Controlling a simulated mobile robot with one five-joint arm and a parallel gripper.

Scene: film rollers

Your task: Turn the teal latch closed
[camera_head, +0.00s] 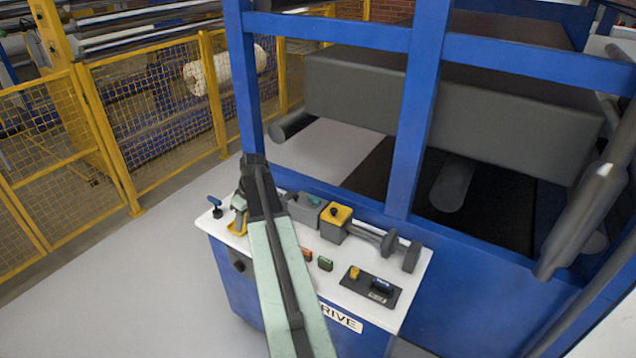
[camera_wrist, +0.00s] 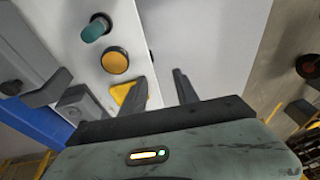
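A small teal piece (camera_head: 314,199) sits on a grey block on the white console top, right of my gripper, in the head view. I cannot tell whether these are the same part. My gripper (camera_head: 240,202) is over the console's left end in the head view. In the wrist view its two dark fingers (camera_wrist: 162,92) are apart with nothing seen between them.
A blue lever (camera_head: 214,204) stands at the console's left corner. A yellow block (camera_head: 340,212) with a shaft lies right of the teal piece. An orange button (camera_wrist: 115,61) is near the teal handle. Blue frame posts (camera_head: 415,120) rise behind the console. Yellow fencing (camera_head: 150,110) stands left.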

